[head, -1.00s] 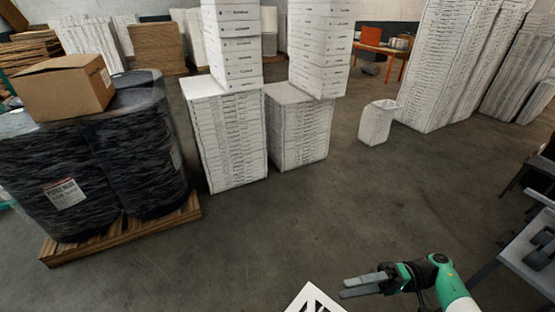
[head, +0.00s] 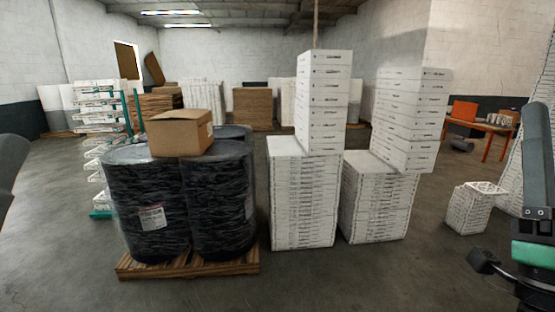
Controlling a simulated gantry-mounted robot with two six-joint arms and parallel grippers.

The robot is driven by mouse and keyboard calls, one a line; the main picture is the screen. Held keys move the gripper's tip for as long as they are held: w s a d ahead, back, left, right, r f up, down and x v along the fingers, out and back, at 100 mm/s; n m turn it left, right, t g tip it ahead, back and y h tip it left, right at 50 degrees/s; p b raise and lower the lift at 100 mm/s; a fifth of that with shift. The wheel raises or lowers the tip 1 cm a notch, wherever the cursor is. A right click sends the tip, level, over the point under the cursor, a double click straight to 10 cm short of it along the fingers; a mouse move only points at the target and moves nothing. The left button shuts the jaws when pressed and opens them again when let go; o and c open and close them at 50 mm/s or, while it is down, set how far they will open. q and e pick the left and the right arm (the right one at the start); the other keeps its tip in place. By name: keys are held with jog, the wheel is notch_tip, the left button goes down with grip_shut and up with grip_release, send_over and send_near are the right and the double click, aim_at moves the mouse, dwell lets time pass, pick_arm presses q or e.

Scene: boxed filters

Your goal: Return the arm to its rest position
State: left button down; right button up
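My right gripper (head: 537,150) stands upright at the right edge of the head view, its dark grey fingers pointing up above a black body and a green band. It is partly cut off by the frame, and the gap between its fingers does not show. A dark grey part of my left gripper (head: 10,170) shows at the left edge; the rest is out of view. Neither gripper visibly holds anything.
Black-wrapped drums (head: 218,205) stand on a wooden pallet (head: 190,266) with a cardboard box (head: 180,133) on top. Stacks of white filter boxes (head: 303,195) stand in the middle. A short white stack (head: 467,212) is at right. The front floor is clear.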

jog(key=s+a+r+n+g+y+p, duration=0.1)
jog(key=s+a+r+n+y+p, duration=0.1)
jog(key=s+a+n+y, duration=0.75)
notch_tip(320, 180, up, 30)
jog(key=w+m+p, duration=0.1)
jog(key=w+p, duration=0.1)
jog(key=p, duration=2.8)
jog(key=shift+w+y+p, duration=0.15)
jog(key=shift+y+p, duration=0.15)
jog(key=shift+y, duration=0.05)
